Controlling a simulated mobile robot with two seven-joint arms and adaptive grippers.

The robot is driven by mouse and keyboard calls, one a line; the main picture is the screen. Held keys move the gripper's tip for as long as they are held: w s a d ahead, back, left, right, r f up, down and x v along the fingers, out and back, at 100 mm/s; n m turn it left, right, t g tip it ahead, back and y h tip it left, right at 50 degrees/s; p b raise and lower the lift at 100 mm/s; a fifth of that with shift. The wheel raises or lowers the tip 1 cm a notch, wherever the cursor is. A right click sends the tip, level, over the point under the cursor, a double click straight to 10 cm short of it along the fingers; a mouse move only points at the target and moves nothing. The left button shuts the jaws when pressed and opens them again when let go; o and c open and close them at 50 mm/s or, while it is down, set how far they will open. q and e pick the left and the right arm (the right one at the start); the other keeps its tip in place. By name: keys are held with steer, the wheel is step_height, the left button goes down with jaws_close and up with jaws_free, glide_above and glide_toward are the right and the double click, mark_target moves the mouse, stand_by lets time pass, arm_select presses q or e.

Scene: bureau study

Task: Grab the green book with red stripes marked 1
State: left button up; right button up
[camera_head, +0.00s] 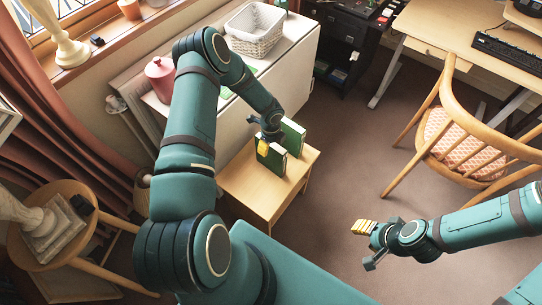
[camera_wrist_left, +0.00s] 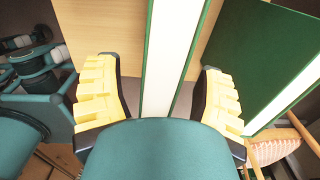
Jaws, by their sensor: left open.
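Two green books stand upright on a small wooden table in the head view, a nearer one (camera_head: 271,160) and a farther one (camera_head: 294,136). My left gripper (camera_head: 262,146) is at the nearer book, pointing down. In the left wrist view, my left gripper (camera_wrist_left: 160,95) is open, with one green book (camera_wrist_left: 190,60) between its yellow fingers, its pale page edge facing the camera. Gaps show beside both fingers. The other green book (camera_wrist_left: 265,50) is to the right. No red stripes or number can be made out. My right gripper (camera_head: 370,242) hangs over the floor, away from the books.
The small wooden table (camera_head: 240,188) stands against a white cabinet (camera_head: 285,75) carrying a white basket (camera_head: 255,30) and a pink jar (camera_head: 160,78). A wooden chair (camera_head: 450,140) and desk are to the right. Open floor lies between table and chair.

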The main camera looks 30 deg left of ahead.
arm_select(q)
jaws_close()
steer(key=shift+r, duration=0.1)
